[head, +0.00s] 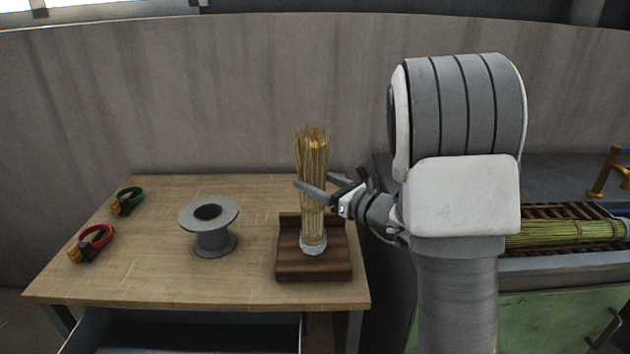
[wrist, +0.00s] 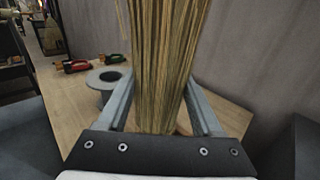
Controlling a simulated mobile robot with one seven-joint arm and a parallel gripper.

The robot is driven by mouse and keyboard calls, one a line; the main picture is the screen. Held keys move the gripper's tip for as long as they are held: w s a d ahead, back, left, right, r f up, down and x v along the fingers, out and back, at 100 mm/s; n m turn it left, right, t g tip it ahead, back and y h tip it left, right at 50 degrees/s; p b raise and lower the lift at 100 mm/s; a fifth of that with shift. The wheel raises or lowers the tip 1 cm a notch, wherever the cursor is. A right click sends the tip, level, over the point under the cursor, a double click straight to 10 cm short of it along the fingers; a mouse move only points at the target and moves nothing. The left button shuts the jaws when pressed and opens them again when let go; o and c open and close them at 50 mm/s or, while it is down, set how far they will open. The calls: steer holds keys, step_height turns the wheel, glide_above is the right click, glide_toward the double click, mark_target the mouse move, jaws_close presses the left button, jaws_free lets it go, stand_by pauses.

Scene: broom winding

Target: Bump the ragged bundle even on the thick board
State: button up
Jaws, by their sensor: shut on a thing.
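The bundle (head: 312,165) of straw-coloured stalks stands upright over the thick board, its top ends uneven. A pale band wraps its lower end, which appears to rest on the board; I cannot tell if it touches. The thick board (head: 290,268) is dark brown with a raised back edge and lies at the table's right side. My gripper (head: 325,189) reaches in from the right and is shut on the bundle around its middle. In the wrist view the bundle (wrist: 160,60) stands between the two fingers and hides part of the table.
A grey spool (head: 212,238) stands left of the board on the wooden table (head: 150,270). Red-handled pliers (head: 92,243) and green-handled pliers (head: 127,201) lie at the left edge. A green bench at the right holds a bound bundle (head: 560,233). The table between spool and board is clear.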

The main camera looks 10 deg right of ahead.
mark_target(322, 165)
steer(key=shift+r+p, duration=1.8)
steer(key=shift+r, duration=0.75)
steer(key=shift+f, duration=0.2)
steer(key=shift+f+b, duration=2.5)
steer(key=shift+r, duration=0.1)
steer(key=shift+r+p, duration=1.85)
steer(key=shift+r, duration=0.7)
steer(key=shift+f, duration=0.15)
